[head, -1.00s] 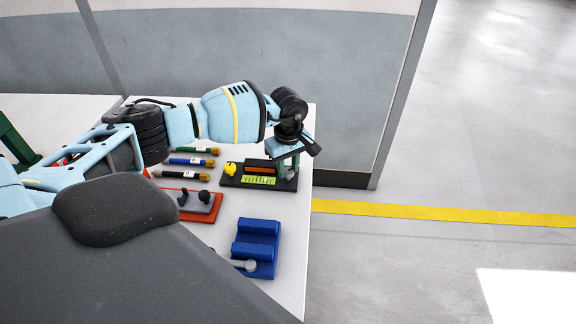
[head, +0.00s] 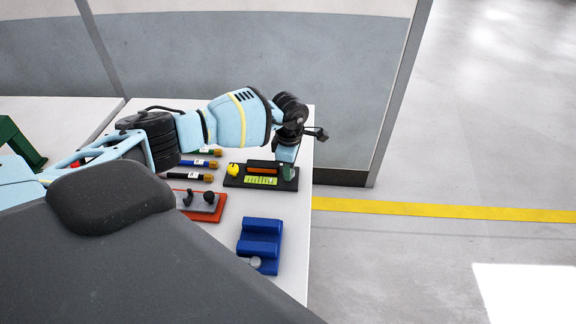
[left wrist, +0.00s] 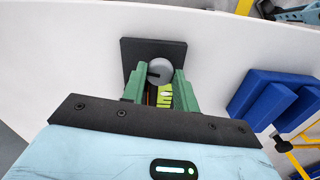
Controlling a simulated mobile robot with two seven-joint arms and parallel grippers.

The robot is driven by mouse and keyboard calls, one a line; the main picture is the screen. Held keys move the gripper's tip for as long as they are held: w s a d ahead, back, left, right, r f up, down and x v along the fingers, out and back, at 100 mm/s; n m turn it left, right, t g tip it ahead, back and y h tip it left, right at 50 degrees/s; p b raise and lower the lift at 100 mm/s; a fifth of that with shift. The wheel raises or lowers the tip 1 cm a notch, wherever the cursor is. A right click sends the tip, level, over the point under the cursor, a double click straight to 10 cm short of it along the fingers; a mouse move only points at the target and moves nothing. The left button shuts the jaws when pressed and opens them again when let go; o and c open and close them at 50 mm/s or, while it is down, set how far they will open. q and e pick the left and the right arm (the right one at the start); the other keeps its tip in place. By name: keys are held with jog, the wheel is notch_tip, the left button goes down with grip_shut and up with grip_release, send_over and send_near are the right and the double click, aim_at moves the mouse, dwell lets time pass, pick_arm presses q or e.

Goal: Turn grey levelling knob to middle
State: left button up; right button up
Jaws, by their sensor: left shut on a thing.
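The levelling device is a dark plate (head: 232,182) near the table's right edge, with a yellow knob (head: 233,169), an orange-brown strip and a yellow-green scale (head: 261,181) with dark marks. The round grey levelling knob (left wrist: 159,70) shows in the left wrist view, with a dark mark on its left part. My left gripper (head: 287,170) points down at the plate's right end. Its green fingers (left wrist: 157,84) stand on both sides of the grey knob and are shut on it. The fingers hide the knob in the head view and part of the scale in the wrist view. My right gripper is not in view.
A blue stepped block (head: 260,241) stands nearer on the table. An orange-red base (head: 212,213) with a grey plate and black knobs lies left of it. Several marker-like rods (head: 200,164) lie left of the device. A grey wall panel stands behind.

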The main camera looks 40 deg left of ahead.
pick_arm(q)
jog(key=shift+r+n, duration=0.1)
jog(key=shift+n, duration=0.6)
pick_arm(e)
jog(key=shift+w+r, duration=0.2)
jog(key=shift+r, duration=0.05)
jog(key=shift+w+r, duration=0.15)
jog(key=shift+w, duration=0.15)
pick_arm(q)
jog(key=o, duration=1)
jog(key=shift+c, duration=0.2)
notch_tip(320, 180, up, 7)
jog(key=shift+f+p, duration=0.15)
jog(key=shift+p, duration=0.15)
jog(key=shift+r, duration=0.5)
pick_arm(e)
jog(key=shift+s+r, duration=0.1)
